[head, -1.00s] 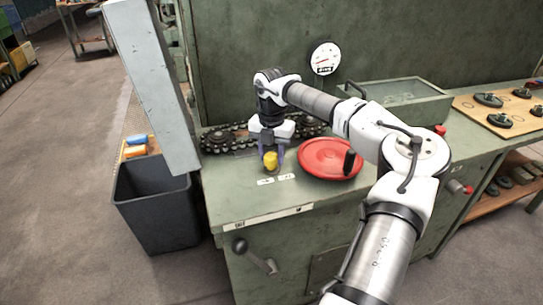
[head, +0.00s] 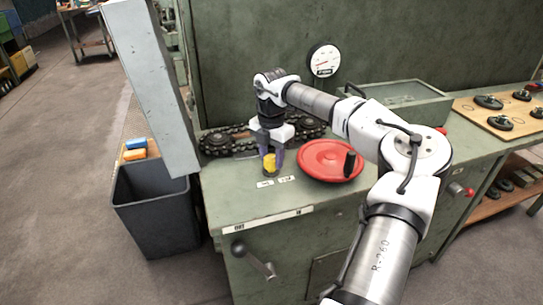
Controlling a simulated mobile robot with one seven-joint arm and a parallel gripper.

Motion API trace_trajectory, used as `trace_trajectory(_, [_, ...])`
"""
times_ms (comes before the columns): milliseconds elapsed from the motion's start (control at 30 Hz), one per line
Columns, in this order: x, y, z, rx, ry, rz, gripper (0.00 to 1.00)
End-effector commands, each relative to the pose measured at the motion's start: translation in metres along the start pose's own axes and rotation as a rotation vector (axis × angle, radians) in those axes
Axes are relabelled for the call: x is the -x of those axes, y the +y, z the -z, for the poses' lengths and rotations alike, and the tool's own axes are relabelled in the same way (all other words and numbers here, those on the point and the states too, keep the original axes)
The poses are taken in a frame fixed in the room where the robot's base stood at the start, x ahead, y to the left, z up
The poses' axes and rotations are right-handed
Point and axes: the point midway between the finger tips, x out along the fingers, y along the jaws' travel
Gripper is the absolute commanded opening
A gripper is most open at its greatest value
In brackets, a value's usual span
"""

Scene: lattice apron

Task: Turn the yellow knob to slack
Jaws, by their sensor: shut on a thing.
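The yellow knob (head: 269,163) stands on the green machine top, just behind two small white labels (head: 276,182). My gripper (head: 270,160) points down from above and is shut on the yellow knob, with a finger on each side of it. The labels' lettering is too small to read. The fingers hide part of the knob, so I cannot tell which way it points.
A red handwheel (head: 328,161) with a black handle lies right of the knob. A chain on sprockets (head: 222,141) runs behind. A grey panel (head: 152,85) stands at left above a dark bin (head: 155,210). A gauge (head: 323,60) hangs on the back wall.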

Motion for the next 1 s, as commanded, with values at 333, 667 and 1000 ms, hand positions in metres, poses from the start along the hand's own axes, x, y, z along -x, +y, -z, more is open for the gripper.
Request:
trace_trajectory(333, [0.000, 0.000, 0.000, -0.001, 0.000, 0.000, 0.59])
trace_trajectory(667, [0.006, 0.000, 0.000, -0.001, -0.001, 0.000, 0.59])
trace_trajectory(1000, [0.073, 0.001, -0.001, -0.002, -0.003, -0.002, 0.59])
